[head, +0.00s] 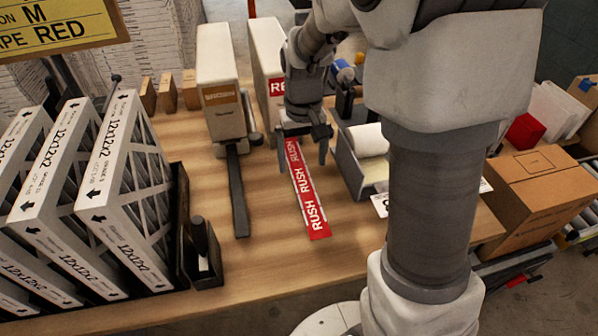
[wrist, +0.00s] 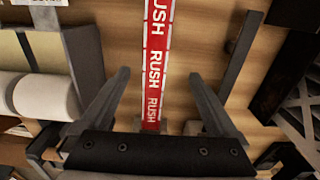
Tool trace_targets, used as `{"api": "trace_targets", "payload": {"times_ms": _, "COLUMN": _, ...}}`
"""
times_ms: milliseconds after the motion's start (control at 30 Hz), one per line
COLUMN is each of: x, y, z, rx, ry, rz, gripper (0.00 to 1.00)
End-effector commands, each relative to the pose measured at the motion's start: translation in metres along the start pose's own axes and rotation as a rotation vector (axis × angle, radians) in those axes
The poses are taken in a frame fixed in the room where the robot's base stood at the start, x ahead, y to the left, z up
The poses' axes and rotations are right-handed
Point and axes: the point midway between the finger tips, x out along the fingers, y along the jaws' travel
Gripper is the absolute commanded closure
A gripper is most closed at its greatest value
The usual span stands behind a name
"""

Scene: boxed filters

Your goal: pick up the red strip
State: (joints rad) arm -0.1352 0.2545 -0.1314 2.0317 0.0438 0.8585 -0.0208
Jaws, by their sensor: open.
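The red strip (head: 308,197) is a long flat band with white "RUSH" lettering repeated along it. In the head view it lies on the wooden table, stretching from beneath my gripper towards the table's front edge. My gripper (head: 307,157) is over the strip's far end, fingers pointing down and apart. In the wrist view the strip (wrist: 156,62) runs between my two open fingers (wrist: 158,85), with bare space on both sides. Nothing is held. Whether the fingertips touch the table cannot be told.
A dark flat bar (head: 238,190) lies left of the strip, before a white dispenser (head: 222,92). A grey holder with a white roll (head: 368,140) stands close on the right. Boxed filters (head: 125,190) and a black holder (head: 203,262) are at left. Table front is clear.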

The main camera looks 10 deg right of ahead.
Motion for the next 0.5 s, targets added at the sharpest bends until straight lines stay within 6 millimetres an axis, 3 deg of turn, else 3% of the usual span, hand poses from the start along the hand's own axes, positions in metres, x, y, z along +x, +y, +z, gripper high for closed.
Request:
{"api": "trace_targets", "payload": {"times_ms": 100, "x": 0.018, "y": 0.000, "z": 0.000, "rx": 0.000, "ry": -0.002, "rz": 0.000, "gripper": 0.05}}
{"api": "trace_targets", "payload": {"times_ms": 333, "x": 0.033, "y": 0.002, "z": 0.002, "rx": 0.000, "ry": -0.002, "rz": 0.001, "gripper": 0.05}}
{"api": "trace_targets", "payload": {"times_ms": 500, "x": 0.058, "y": 0.009, "z": 0.009, "rx": 0.003, "ry": -0.004, "rz": 0.001, "gripper": 0.05}}
